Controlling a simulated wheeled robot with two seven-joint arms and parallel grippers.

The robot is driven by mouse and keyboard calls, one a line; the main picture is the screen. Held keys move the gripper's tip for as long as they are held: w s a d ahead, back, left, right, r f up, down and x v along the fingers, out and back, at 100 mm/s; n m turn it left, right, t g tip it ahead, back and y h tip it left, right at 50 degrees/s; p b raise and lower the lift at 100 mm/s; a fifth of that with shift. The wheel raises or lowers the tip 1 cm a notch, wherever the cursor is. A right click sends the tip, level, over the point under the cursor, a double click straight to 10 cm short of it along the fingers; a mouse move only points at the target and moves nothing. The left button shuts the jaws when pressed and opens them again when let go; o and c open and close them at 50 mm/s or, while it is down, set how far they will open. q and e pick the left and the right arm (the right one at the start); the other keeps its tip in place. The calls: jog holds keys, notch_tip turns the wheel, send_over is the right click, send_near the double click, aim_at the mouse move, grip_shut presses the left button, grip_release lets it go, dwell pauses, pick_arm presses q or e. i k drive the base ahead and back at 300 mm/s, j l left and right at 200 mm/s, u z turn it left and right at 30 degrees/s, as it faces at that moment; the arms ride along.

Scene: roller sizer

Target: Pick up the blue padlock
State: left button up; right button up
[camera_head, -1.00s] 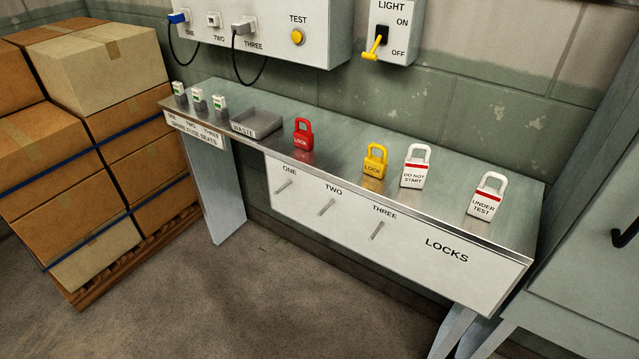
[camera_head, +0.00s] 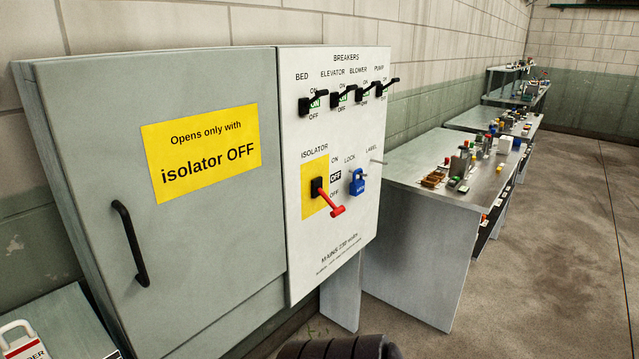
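The blue padlock (camera_head: 357,182) hangs on the white breaker panel (camera_head: 300,262), under the word LOCK. It sits just right of the isolator's red handle (camera_head: 337,211). It hangs upright with its front toward me, and its shackle is small and dark at this distance. I cannot tell whether the shackle is closed. Neither of my grippers shows in the view, and nothing is seen touching the padlock.
A grey cabinet (camera_head: 90,170) with a black handle (camera_head: 130,243) stands left of the panel. Above the isolator are several black breaker levers. A bench (camera_head: 420,180) with small parts stands to the right. Floor is free at right.

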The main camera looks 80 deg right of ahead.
aim_at(357, 186)
jog(key=z, duration=2.85)
jog(key=u, duration=0.25)
